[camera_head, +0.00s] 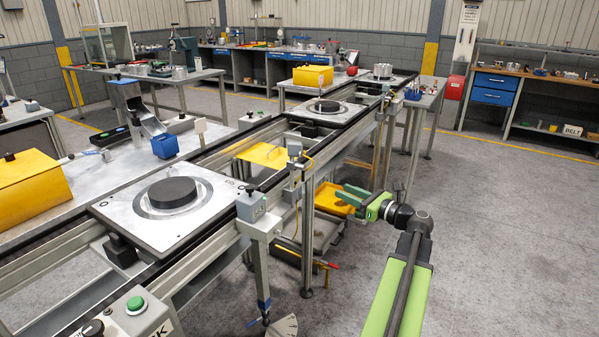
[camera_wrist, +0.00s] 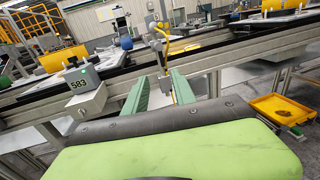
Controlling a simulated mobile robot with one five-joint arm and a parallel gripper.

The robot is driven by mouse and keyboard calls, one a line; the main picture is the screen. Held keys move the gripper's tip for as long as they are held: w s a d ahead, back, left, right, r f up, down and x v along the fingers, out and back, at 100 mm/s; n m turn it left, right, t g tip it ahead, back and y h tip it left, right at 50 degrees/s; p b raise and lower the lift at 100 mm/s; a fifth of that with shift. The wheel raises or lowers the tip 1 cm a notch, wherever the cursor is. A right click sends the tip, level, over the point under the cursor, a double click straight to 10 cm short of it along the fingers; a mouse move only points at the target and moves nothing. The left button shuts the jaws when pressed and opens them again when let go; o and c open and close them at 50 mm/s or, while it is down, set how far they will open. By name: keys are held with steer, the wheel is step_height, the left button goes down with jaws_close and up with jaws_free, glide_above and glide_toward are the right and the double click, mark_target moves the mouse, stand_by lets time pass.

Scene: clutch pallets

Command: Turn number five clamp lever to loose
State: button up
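My gripper (camera_head: 345,194) is out to the right of the conveyor rail, its green fingers pointing left towards the line. In the wrist view its two fingers (camera_wrist: 160,82) stand apart with nothing between them. A lever with a blue knob (camera_head: 265,320) hangs below a post at the front, beside a white quadrant plate (camera_head: 285,327). A grey box (camera_head: 251,206) with a black knob sits above that post. I can read no number five on any lever.
The conveyor rail (camera_wrist: 215,58) runs across in front of the fingers. A post with a yellow cable (camera_head: 294,155) stands on its near side. A yellow tray (camera_head: 335,199) is below and behind my gripper; it also shows in the wrist view (camera_wrist: 280,108). The floor at right is clear.

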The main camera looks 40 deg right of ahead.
steer(key=w, duration=1.7)
steer(key=shift+w+a, duration=0.2)
steer(key=shift+a, duration=0.25)
jaws_close()
